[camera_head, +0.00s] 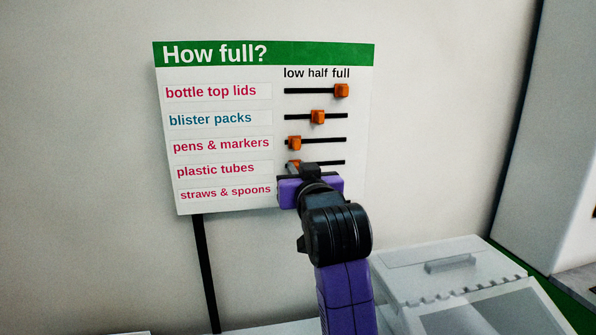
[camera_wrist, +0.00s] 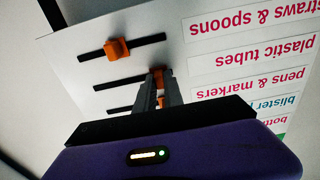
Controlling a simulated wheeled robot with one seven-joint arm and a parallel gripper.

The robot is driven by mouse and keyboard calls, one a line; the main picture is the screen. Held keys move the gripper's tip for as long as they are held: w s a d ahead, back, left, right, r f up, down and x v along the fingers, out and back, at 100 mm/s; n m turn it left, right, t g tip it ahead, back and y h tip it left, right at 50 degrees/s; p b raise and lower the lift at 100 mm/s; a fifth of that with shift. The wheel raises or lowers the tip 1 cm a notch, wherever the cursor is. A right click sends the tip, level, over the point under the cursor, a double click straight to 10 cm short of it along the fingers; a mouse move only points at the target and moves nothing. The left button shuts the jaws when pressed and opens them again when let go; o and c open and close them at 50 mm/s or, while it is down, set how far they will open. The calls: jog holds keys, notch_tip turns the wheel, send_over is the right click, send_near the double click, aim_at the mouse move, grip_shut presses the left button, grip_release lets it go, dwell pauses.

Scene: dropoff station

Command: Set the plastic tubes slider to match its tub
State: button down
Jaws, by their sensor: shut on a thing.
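No tub's fill can be seen in either view.
The bottle top lids knob (camera_head: 342,90) is at full, blister packs (camera_head: 318,117) at half, pens & markers (camera_head: 295,143) at low. The straws & spoons knob (camera_wrist: 117,48) is near mid-track, hidden in the head view. A pale lidded box (camera_head: 440,262) stands below right.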

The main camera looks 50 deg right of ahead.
dwell(0.6)
jog(key=s+d, duration=0.1)
jog(key=d, duration=0.1)
jog(key=s+d+p, duration=0.1)
jog(key=d, duration=0.1)
jog(key=shift+s, duration=0.4)
jog(key=c, duration=1.4)
grip_release()
jog(key=shift+c, duration=0.2)
jog(key=b+v, duration=0.1)
jog(key=v, duration=0.6)
jog(key=shift+s+a, duration=0.2)
jog(key=shift+s, duration=0.15)
